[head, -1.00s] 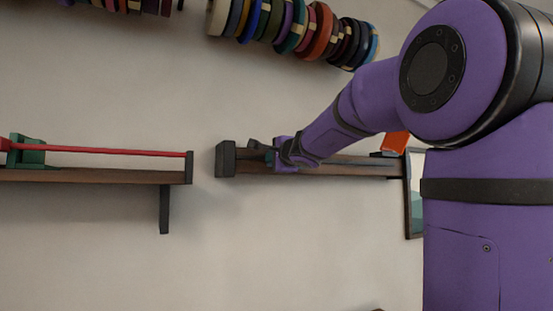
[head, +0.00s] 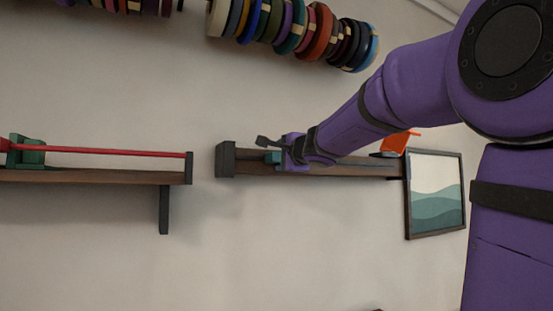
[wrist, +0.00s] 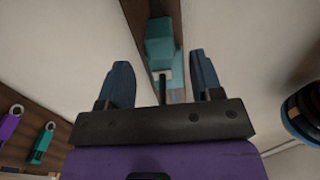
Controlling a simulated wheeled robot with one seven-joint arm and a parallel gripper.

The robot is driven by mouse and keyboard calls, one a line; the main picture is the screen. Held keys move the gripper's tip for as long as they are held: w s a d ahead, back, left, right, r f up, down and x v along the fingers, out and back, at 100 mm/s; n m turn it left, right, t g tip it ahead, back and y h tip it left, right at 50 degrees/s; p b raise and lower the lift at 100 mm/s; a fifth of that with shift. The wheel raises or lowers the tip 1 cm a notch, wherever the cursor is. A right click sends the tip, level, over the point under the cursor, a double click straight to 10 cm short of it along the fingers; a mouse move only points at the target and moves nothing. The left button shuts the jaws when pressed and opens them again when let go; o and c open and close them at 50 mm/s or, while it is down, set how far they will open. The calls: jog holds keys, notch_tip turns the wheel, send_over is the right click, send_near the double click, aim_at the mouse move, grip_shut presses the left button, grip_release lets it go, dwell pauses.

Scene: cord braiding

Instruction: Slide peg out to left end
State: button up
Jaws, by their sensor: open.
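A teal block (wrist: 160,42) sits in the slot of a dark wooden rail (wrist: 137,14) in the wrist view. A small pale patch and a thin dark upright pin (wrist: 162,90) show just below it, between my fingers. I cannot tell for sure which part is the peg. My gripper (wrist: 162,82) is open, with one blue finger on each side of the pin and apart from it. In the head view my gripper (head: 266,142) is at the rail near its dark left end block (head: 226,160). The teal block (head: 273,157) partly shows there beside my wrist.
A separate shelf (head: 90,177) with a red rod (head: 110,152) and a green bracket (head: 28,152) is to the left, across a gap. An orange item (head: 395,142) and a framed picture (head: 435,195) are to the right. Cord spools (head: 290,30) hang above.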

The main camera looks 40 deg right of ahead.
jog(key=shift+v, duration=2.6)
jog(key=s+a+f+n+g+y, duration=0.3)
jog(key=s+a+f+n+y, duration=0.1)
jog(key=a+f+n, duration=0.4)
jog(key=s+a+f+n+g+y, duration=0.35)
jog(key=a+f+n, duration=0.35)
jog(key=a, duration=0.4)
jog(key=s+f+n+g+h, duration=0.3)
jog(key=s+f+n+g, duration=0.2)
jog(key=s+f, duration=0.7)
notch_tip(320, 180, down, 3)
jog(key=shift+s+a+f+n+g, duration=0.2)
jog(key=shift+s+a+n+g, duration=0.05)
jog(key=shift+s+n+g, duration=0.15)
